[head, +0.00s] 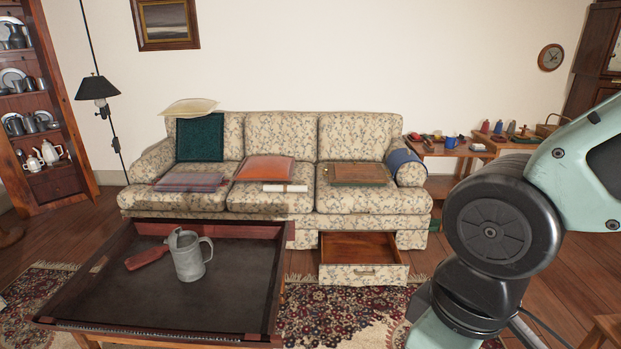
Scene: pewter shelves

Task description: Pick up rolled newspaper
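A white roll that looks like the rolled newspaper (285,188) lies on the middle seat cushion of the floral sofa (240,201), near its front edge. It lies flat, just in front of an orange cushion (265,169). My arm shows at the right of the head view, but its gripper end is out of the picture. Nothing covers the roll in this view.
A low dark table (200,297) with a raised rim stands before the sofa's left part, bearing a grey pitcher (188,257). An open drawer (363,272) juts from the sofa's base. Patterned rug (325,318) shows between table and my arm.

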